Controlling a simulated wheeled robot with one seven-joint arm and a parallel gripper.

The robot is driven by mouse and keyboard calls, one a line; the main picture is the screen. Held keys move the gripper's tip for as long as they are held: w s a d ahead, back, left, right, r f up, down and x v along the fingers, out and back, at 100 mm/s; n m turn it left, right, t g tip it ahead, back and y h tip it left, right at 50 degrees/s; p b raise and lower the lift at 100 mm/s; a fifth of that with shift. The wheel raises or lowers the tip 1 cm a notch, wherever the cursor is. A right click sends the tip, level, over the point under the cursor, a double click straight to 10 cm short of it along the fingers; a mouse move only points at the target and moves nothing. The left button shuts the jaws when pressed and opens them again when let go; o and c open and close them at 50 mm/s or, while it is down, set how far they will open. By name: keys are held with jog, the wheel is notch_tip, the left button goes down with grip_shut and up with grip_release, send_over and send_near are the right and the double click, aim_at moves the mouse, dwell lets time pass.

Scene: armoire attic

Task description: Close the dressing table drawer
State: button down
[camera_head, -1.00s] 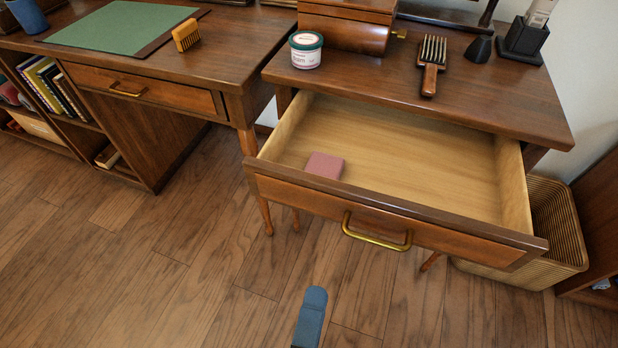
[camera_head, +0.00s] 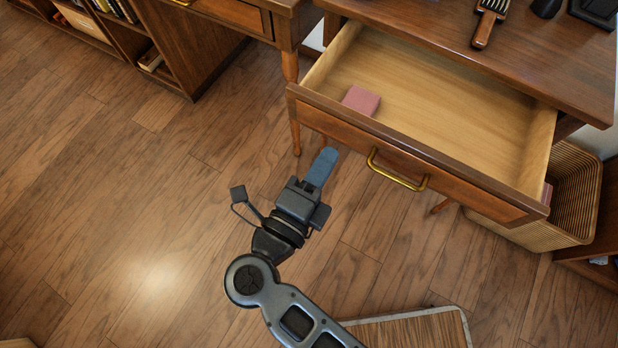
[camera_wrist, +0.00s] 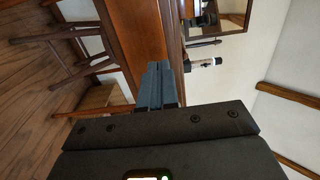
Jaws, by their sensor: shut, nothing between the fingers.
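The dressing table (camera_head: 560,60) stands at the upper right in the head view. Its drawer (camera_head: 400,150) is pulled well out, with a brass handle (camera_head: 398,170) on its front. A pink block (camera_head: 361,100) lies inside the drawer at its left. My gripper (camera_head: 321,167) is in front of the drawer, left of the handle, with blue fingers shut and empty; in the picture there is a small gap to the drawer front. In the wrist view, the shut fingers (camera_wrist: 160,85) point toward brown wooden furniture that I cannot name surely.
A desk (camera_head: 285,25) stands to the left of the dressing table. A wicker basket (camera_head: 555,190) sits on the floor at the right. A brush (camera_head: 488,22) lies on the dressing table top. The wooden floor at the left is clear.

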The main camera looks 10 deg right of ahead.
aim_at(348, 126)
jog(key=shift+x, duration=2.7)
jog(key=p+x, duration=0.1)
jog(key=x, duration=2.2)
jog(key=shift+w+d, duration=0.1)
jog(key=shift+w, duration=0.05)
jog(key=shift+w+d, duration=0.2)
jog(key=shift+d+r, duration=0.1)
jog(key=shift+d, duration=0.05)
jog(key=shift+s, duration=0.1)
